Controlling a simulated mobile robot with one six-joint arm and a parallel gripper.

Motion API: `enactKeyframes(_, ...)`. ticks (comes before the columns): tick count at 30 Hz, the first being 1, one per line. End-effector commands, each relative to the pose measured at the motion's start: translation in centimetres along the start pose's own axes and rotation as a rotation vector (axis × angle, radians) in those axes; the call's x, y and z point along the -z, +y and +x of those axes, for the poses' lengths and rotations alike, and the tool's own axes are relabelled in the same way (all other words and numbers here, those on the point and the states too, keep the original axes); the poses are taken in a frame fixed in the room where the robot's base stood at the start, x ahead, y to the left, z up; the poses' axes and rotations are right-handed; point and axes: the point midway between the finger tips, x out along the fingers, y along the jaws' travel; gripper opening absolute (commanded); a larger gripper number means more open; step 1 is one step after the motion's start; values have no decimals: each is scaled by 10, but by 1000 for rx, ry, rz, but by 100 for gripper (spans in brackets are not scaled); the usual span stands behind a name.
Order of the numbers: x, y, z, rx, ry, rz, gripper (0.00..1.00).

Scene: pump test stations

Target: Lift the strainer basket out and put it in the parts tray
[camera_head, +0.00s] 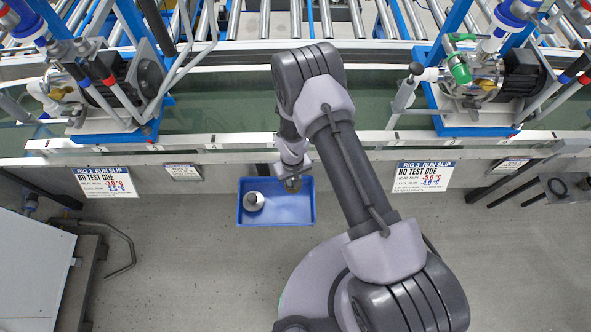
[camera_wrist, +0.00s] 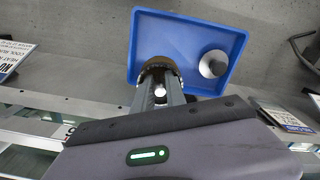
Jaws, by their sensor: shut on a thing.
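My gripper (camera_wrist: 161,92) is shut on a dark, brownish round piece, which looks like the strainer basket (camera_wrist: 155,67). In the head view my gripper (camera_head: 291,178) and the basket (camera_head: 293,185) show at the right part of the blue parts tray (camera_head: 276,221). The basket overlaps the tray's near-arm side in the wrist view (camera_wrist: 186,16); I cannot tell its height above the tray floor. The fingers hide part of the basket. A pale round part with a dark centre (camera_head: 254,201) lies in the tray's left half, apart from the basket; it also shows in the wrist view (camera_wrist: 214,64).
Pump rigs stand at the left (camera_head: 113,85) and right (camera_head: 490,80) on the bench, behind its pale front rail (camera_head: 215,142). Signs (camera_head: 105,183) hang on the bench front. A white cabinet (camera_head: 35,270) stands at lower left. Floor below the tray is clear.

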Motion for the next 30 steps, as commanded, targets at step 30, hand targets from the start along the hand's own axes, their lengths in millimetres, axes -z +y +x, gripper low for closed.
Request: enactKeyframes(30,0,0,159,0,0,-1,0)
